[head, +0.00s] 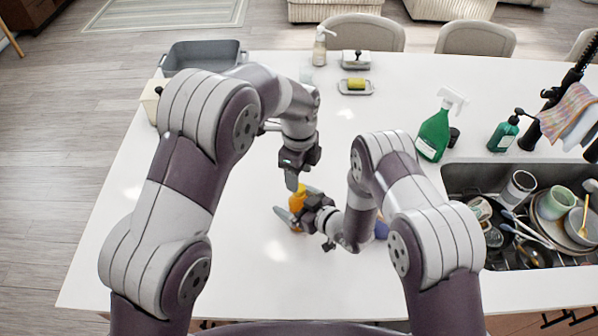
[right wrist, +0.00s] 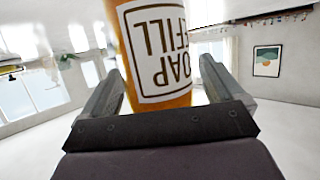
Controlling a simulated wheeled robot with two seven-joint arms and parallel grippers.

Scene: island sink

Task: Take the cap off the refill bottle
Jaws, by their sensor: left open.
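The refill bottle (head: 297,203) is amber-orange and stands near the middle of the white counter. In the right wrist view the bottle (right wrist: 160,50) fills the space between the fingers, with its "SOAP REFILL" label upside down. My right gripper (head: 299,205) reaches in from the right, with one finger on each side of the bottle, and appears shut on it. My left gripper (head: 293,184) points down just above the bottle's top and is open. The cap cannot be made out; the left gripper covers the top of the bottle.
A green spray bottle (head: 434,134) and a dark green pump bottle (head: 504,134) stand to the right, by the sink (head: 462,178) full of dishes. The counter's middle is mostly clear.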

